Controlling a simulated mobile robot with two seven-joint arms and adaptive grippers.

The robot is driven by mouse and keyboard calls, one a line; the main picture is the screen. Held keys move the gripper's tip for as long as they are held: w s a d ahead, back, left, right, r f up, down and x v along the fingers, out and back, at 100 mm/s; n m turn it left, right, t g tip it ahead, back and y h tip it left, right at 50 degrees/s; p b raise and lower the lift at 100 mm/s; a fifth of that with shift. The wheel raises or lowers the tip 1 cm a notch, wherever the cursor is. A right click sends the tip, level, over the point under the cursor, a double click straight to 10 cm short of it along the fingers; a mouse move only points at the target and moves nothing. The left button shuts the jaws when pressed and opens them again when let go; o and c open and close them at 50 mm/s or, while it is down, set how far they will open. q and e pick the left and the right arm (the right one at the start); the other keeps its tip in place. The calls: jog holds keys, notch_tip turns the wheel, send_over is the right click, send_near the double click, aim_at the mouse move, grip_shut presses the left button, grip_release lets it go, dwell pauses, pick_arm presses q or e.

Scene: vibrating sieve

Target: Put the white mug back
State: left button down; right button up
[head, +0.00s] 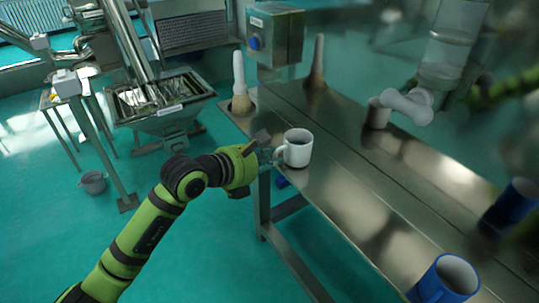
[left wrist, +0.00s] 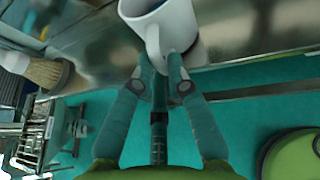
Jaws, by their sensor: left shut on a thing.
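The white mug (head: 297,150) is upright at the left edge of the steel table (head: 345,190). My left gripper (head: 274,156) reaches it from the left and is shut on its handle. In the left wrist view the white mug (left wrist: 168,28) is at the top, and the fingertips of my left gripper (left wrist: 160,68) meet at the handle. I cannot tell whether the mug's base touches the table.
Two brushes (head: 240,90) (head: 317,65) stand at the table's far end, by a control box (head: 275,38). Blue mugs (head: 447,280) (head: 512,205) are at the right, and a greyish mug (head: 377,114) is farther back. A steel hopper (head: 165,105) stands left. The table's middle is clear.

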pick_arm(q)
jog(key=shift+f, duration=0.1)
jog(key=c, duration=1.2)
grip_release()
